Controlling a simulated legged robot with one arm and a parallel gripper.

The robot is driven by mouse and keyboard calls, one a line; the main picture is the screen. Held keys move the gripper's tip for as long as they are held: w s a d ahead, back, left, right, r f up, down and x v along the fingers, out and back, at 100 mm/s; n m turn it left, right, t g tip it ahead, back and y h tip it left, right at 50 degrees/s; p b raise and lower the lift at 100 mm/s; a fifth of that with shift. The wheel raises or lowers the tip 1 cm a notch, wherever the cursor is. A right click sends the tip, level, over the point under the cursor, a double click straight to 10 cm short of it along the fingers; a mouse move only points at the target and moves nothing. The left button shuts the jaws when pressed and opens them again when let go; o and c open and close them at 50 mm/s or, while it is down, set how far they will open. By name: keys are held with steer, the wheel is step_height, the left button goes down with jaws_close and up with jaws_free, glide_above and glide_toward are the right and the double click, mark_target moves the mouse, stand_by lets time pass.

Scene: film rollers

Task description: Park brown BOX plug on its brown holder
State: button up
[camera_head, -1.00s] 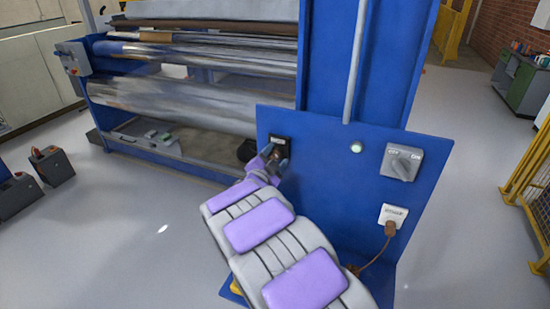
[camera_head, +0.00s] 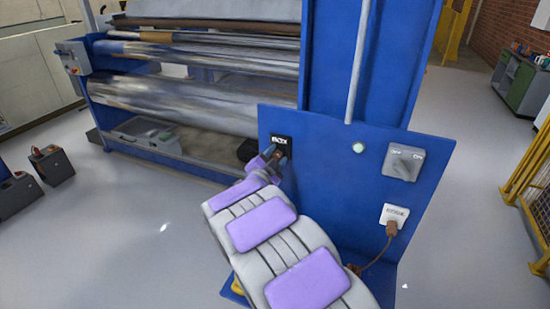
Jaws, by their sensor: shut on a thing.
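My gripper (camera_head: 273,157) is at the left side of the blue panel, just below the black socket (camera_head: 281,140) labelled BOX. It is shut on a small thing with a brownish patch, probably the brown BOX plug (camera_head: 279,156). The fingers and purple-grey arm hide most of it, and I cannot tell whether it touches the panel. A brown plug (camera_head: 391,229) with a brown cable sits in a white socket (camera_head: 396,213) at the panel's lower right. I cannot make out a brown holder for certain.
The blue panel (camera_head: 335,190) also carries an OFF/ON rotary switch (camera_head: 404,162) and a round light (camera_head: 358,147). Film rollers (camera_head: 190,95) stand behind at left. Dark boxes (camera_head: 48,168) stand on the floor at far left. A yellow fence (camera_head: 530,180) is at right.

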steer(key=shift+f, duration=0.3)
jaws_close()
steer(key=o, duration=1)
jaws_free()
steer(key=shift+r, duration=0.15)
steer(key=shift+o, duration=0.2)
steer(key=p+v, duration=0.2)
steer(key=v, duration=1.5)
steer(key=shift+s, duration=0.15)
steer(key=shift+a, duration=0.1)
